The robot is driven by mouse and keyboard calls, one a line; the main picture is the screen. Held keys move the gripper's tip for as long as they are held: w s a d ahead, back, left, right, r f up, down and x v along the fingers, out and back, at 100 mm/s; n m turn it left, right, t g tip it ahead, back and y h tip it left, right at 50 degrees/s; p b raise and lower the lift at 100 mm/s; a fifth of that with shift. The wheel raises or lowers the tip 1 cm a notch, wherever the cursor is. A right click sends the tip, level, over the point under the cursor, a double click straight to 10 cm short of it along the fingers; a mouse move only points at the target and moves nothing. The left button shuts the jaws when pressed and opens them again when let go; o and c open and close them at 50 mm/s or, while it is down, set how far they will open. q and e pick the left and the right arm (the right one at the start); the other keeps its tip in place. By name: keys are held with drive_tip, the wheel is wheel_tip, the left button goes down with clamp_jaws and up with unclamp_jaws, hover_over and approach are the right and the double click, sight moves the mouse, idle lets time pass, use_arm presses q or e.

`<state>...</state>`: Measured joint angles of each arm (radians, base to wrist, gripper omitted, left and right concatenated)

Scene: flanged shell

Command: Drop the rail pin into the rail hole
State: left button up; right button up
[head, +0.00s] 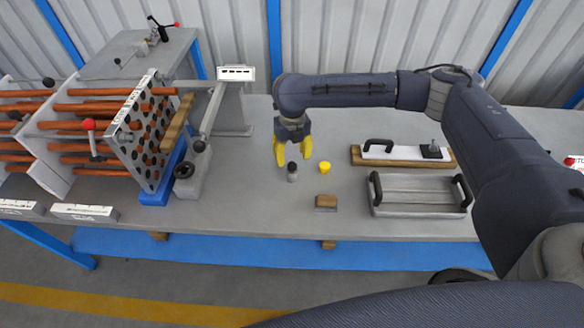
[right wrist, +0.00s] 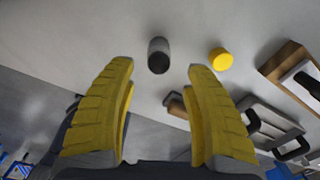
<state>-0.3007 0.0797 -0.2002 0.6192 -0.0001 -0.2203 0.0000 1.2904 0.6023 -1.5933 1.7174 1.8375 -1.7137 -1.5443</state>
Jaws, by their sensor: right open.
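A small grey cylinder with a dark part (head: 292,173), which looks like the rail pin, stands on the bench. It also shows in the right wrist view (right wrist: 158,56), just ahead of the gap between the fingers. My right gripper (head: 293,158) has yellow fingers, is open and empty, and hangs over the bench close to the pin. In the right wrist view its fingers (right wrist: 161,70) are spread wide. A grey rail (head: 213,108) stands left of the gripper beside the tube bundle. I cannot make out the rail hole. My left gripper is not in view.
A yellow cap (head: 325,167) sits just right of the pin, and a small wooden block (head: 326,202) lies in front. A grey handled tray (head: 420,193) and a wooden board with a handled white plate (head: 402,152) lie right. A perforated plate with brown tubes (head: 145,135) stands left.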

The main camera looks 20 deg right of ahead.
sight(292, 163)
drive_tip(key=shift+a+f, duration=0.1)
drive_tip(key=shift+f, duration=2.55)
drive_tip(key=shift+o, duration=0.2)
clamp_jaws()
